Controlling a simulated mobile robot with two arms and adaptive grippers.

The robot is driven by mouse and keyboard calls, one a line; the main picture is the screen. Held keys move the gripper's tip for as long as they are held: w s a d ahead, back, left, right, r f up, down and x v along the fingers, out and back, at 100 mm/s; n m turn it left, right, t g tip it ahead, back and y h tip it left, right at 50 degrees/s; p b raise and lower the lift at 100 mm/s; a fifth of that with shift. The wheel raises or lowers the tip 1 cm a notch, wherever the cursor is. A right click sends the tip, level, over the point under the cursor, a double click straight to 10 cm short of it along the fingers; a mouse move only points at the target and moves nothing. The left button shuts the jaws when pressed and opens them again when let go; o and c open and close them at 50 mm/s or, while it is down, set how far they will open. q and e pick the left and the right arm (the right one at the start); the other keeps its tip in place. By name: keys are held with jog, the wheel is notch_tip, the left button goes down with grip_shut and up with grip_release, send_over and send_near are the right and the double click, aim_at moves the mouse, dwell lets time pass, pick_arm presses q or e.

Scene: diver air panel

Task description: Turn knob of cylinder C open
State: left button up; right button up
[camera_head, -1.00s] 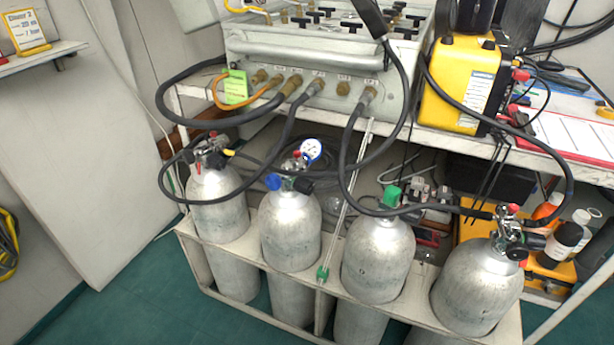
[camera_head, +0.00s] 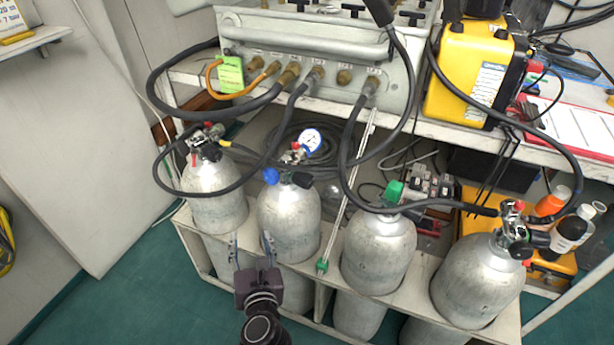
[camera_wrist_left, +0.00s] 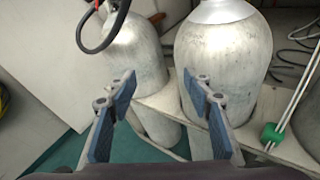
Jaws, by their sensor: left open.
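Several silver cylinders stand in a row in the rack: far left (camera_head: 217,197), second (camera_head: 289,222), third (camera_head: 379,253) and far right (camera_head: 476,281). I cannot read which is C. The far-right one has a valve (camera_head: 514,233) with a black knob. My left gripper (camera_head: 251,240) is open and empty, low in front of the first two cylinders, below their valves. The left wrist view shows its open fingers (camera_wrist_left: 158,80) before the second cylinder (camera_wrist_left: 225,55). My right gripper is not in view.
The white rack (camera_head: 409,304) holds the cylinders. Black hoses loop from the panel (camera_head: 320,50) above to the valves. A yellow case (camera_head: 465,80) stands on the shelf. Bottles (camera_head: 570,232) stand close to the far-right valve. The green floor (camera_head: 140,290) at left is clear.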

aim_at(307, 187)
pick_arm(q)
jog(key=w+d+r+m+t+h, duration=0.1)
jog(key=d+r+m, duration=0.2)
jog(key=m, duration=0.3)
jog(key=w+d+r+m+t+h, duration=0.2)
jog(key=d+r+m, duration=0.1)
jog(key=d+m, duration=0.2)
jog(key=w+d+r+m+t+h, duration=0.1)
jog(key=d+r+m+t, duration=0.1)
jog(key=m, duration=0.4)
jog(key=shift+w+d+r+m+h+p, duration=0.15)
jog(key=shift+w+d+r+m+p, duration=0.1)
jog(key=shift+d, duration=0.45)
jog(key=shift+w+d+r+m+h+p, duration=0.1)
jog(key=shift+d+r+m+h, duration=0.1)
jog(key=shift+d, duration=0.45)
jog(key=shift+w, duration=0.3)
jog(key=w, duration=0.4)
jog(key=w+b, duration=0.1)
jog(key=w, duration=0.1)
jog(key=shift+a+r, duration=0.1)
jog(key=shift+r, duration=0.2)
jog(key=shift+w, duration=0.55)
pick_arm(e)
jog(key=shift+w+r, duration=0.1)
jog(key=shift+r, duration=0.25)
pick_arm(q)
jog(key=shift+r, duration=0.1)
